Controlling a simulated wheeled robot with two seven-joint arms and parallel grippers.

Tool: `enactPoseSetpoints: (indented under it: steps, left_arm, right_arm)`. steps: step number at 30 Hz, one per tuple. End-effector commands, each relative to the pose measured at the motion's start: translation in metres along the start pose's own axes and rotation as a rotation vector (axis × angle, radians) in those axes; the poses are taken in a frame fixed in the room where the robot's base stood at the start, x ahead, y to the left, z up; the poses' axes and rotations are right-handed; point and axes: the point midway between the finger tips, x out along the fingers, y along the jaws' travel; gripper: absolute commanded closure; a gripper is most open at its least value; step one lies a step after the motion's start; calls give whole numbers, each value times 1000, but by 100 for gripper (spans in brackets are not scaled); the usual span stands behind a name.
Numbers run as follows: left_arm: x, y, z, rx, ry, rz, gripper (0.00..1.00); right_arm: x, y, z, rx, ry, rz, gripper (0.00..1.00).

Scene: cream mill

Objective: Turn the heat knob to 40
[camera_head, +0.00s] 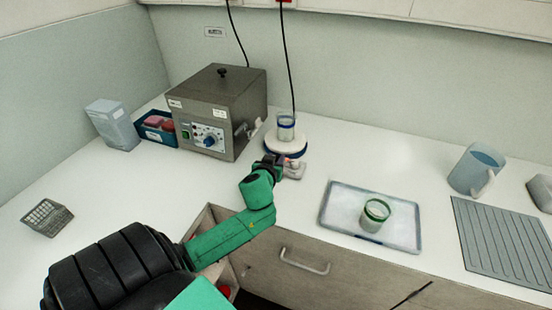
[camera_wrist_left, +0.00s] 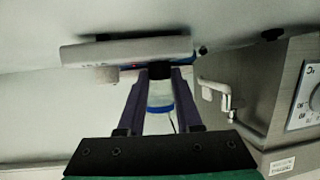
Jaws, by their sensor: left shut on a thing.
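A small white hotplate (camera_head: 296,172) with a round top stands on the counter right of the grey box. A glass beaker (camera_head: 286,128) with a blue band stands on it. My left gripper (camera_head: 273,161) is at the hotplate's front left and hides part of it. In the left wrist view, which is upside down, my fingers close on a small dark knob (camera_wrist_left: 160,70) at the hotplate's edge (camera_wrist_left: 120,50). The beaker (camera_wrist_left: 160,95) shows between the fingers. The knob's dial marks and setting cannot be read. My right gripper is not in view.
The grey metal box (camera_head: 225,105) with a blue dial stands close by on the left; its side tap (camera_wrist_left: 215,90) is near my gripper. A tray (camera_head: 345,205) with a green-rimmed beaker (camera_head: 375,213) lies on the right. A black cable hangs behind the hotplate.

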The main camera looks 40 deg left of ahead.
Motion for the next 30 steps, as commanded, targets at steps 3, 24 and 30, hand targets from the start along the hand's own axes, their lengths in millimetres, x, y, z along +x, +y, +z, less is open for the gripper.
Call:
enactPoseSetpoints:
  steps: [3, 24, 30]
  left_arm:
    - [0, -1, 0, 11, 0, 27, 100]
    - [0, -1, 0, 17, -2, 45, 54]
    - [-3, 0, 1, 17, -2, 46, 54]
  right_arm:
    - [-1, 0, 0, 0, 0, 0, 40]
    - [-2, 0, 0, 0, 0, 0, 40]
    - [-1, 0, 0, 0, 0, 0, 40]
